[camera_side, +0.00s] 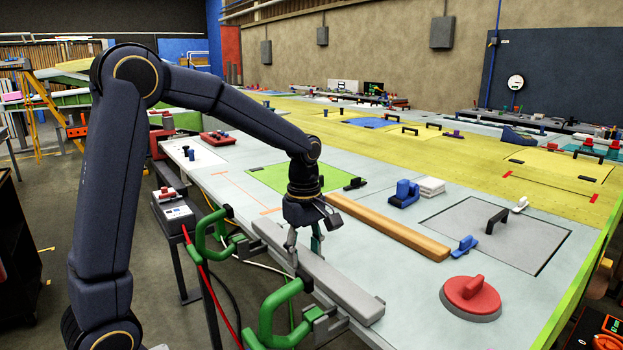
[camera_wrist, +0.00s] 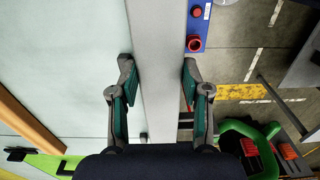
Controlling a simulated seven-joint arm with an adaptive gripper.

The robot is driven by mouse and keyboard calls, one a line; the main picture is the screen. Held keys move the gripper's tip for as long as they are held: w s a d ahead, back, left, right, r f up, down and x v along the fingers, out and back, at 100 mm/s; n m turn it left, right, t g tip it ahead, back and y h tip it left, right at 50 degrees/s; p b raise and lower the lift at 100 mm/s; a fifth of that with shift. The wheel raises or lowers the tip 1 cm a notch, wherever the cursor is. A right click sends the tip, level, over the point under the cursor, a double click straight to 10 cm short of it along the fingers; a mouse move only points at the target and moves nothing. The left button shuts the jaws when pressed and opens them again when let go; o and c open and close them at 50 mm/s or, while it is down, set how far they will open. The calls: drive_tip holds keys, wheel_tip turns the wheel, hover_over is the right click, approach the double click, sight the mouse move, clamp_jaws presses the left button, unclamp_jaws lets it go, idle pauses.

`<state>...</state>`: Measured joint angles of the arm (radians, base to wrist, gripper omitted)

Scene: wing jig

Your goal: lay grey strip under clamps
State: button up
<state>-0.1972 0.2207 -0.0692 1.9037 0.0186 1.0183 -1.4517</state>
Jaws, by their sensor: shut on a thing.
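The long grey strip (camera_side: 345,288) lies along the table's near edge in the side view, beside two green C-shaped clamps, one farther (camera_side: 208,235) and one nearer (camera_side: 272,318). I cannot tell whether the strip touches the table or is under the clamp jaws. My gripper (camera_side: 304,250) reaches down over the strip's middle and is shut on it. In the wrist view the strip (camera_wrist: 157,35) runs lengthwise between the two fingers of my gripper (camera_wrist: 158,80). A green clamp (camera_wrist: 262,140) shows at lower right there, to the right of the strip.
A wooden bar (camera_side: 390,226) lies on the table roughly parallel to the strip. A red round-handled disc (camera_side: 471,296), a blue block (camera_side: 405,194) and a grey plate with a black handle (camera_side: 500,240) are farther right. The pale table between bar and strip is mostly clear.

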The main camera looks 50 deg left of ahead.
sight(305, 255)
drive_tip(key=shift+f, duration=0.2)
drive_tip(key=o, duration=1.3)
wheel_tip(305, 255, up, 12)
drive_tip(key=r, duration=0.1)
drive_tip(key=s+d+f+m+t, duration=0.1)
drive_tip(key=s+m+t, duration=0.1)
drive_tip(key=s+m, duration=0.3)
drive_tip(key=s+d+f+m+t, duration=0.1)
drive_tip(key=s+d+f+m, duration=0.1)
drive_tip(key=s+m, duration=0.3)
drive_tip(key=s+d+f+m+t, duration=0.1)
drive_tip(key=s+d+m+t, duration=0.1)
drive_tip(key=s+m, duration=0.4)
drive_tip(key=shift+s+f+m+t, duration=0.1)
drive_tip(key=shift+f+m+t, duration=0.25)
drive_tip(key=shift+m, duration=0.65)
